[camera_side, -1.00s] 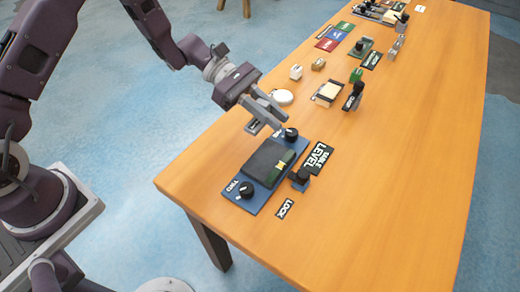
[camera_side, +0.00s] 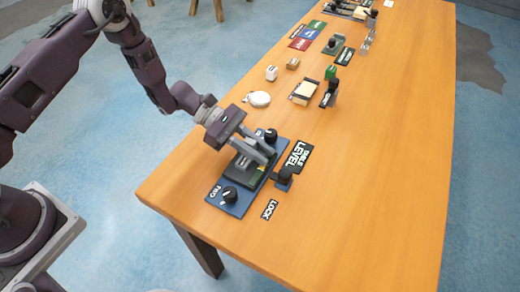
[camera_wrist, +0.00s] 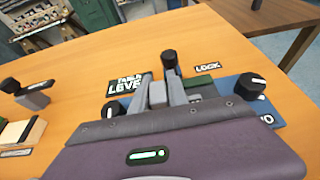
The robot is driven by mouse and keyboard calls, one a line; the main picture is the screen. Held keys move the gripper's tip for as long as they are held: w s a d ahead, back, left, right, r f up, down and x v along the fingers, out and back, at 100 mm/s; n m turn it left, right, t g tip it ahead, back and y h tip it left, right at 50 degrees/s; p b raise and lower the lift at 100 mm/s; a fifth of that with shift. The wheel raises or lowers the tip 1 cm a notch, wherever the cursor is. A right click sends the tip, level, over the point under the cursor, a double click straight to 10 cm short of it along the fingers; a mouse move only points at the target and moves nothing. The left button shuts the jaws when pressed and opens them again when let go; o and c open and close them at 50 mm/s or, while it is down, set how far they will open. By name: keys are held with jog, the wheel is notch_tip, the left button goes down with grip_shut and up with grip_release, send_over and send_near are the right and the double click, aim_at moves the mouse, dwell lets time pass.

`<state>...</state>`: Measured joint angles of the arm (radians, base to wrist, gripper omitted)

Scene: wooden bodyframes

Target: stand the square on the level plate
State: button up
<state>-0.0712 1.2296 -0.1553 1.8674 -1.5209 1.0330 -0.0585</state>
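The level plate is a dark slab (camera_side: 240,177) on a blue base (camera_side: 228,206) with black knobs at its ends. A green strip with a yellow vial lies along one edge. It shows partly in the wrist view, where the blue base (camera_wrist: 238,88) is right of the fingers. My gripper (camera_side: 256,157) is low over the slab, fingers pointing down at its far half. In the wrist view the fingers (camera_wrist: 160,88) are a little apart, with a pale grey piece between them; I cannot tell whether it is held. I cannot make out the square with certainty.
The right of the table is clear.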

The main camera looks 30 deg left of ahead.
jog(key=shift+o, duration=1.3)
